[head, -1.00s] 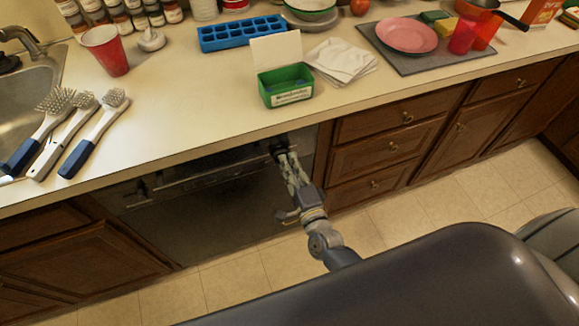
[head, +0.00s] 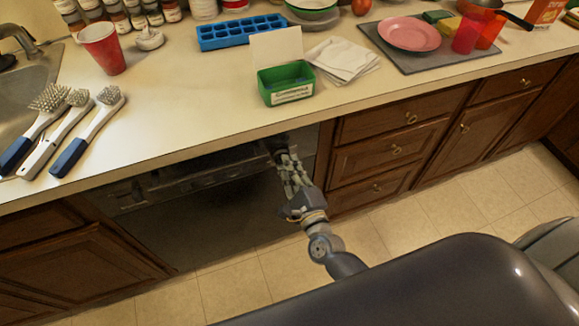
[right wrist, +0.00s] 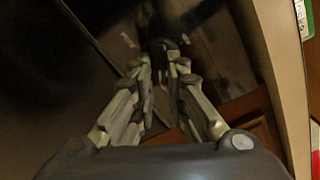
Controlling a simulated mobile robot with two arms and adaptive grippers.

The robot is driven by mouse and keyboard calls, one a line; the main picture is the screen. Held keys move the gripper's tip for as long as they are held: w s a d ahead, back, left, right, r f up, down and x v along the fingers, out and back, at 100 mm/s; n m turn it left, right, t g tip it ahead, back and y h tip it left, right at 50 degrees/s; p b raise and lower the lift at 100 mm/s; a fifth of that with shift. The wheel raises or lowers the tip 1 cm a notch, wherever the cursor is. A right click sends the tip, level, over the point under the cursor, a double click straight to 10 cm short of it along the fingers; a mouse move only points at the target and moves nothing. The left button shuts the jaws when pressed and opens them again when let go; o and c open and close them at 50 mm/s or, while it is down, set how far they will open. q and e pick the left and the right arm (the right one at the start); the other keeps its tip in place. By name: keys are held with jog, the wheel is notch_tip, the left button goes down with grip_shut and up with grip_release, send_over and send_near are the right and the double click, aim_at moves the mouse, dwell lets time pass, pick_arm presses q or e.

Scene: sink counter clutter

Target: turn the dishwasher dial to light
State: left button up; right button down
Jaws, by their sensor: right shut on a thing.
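The dishwasher (head: 215,215) is the dark front under the counter. Its control panel (head: 185,175) runs along the top, below the counter edge. My right gripper (head: 277,148) is at the right end of that panel and is shut on the dial. In the right wrist view the fingers of my right gripper (right wrist: 158,62) close around the dark dial (right wrist: 158,45). The fingers hide most of the dial, and its markings cannot be read. My left gripper is not in view.
The counter (head: 190,115) overhangs just above my right gripper. A green box (head: 286,85) stands near its edge, with napkins (head: 343,60) beside it. Brushes (head: 88,130) lie at the left. Wooden drawers (head: 385,155) adjoin the dishwasher on the right.

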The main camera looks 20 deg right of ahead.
jog(key=c, duration=1.6)
grip_release()
jog(key=s, duration=1.2)
jog(key=shift+d, duration=0.2)
jog(key=shift+f, duration=0.1)
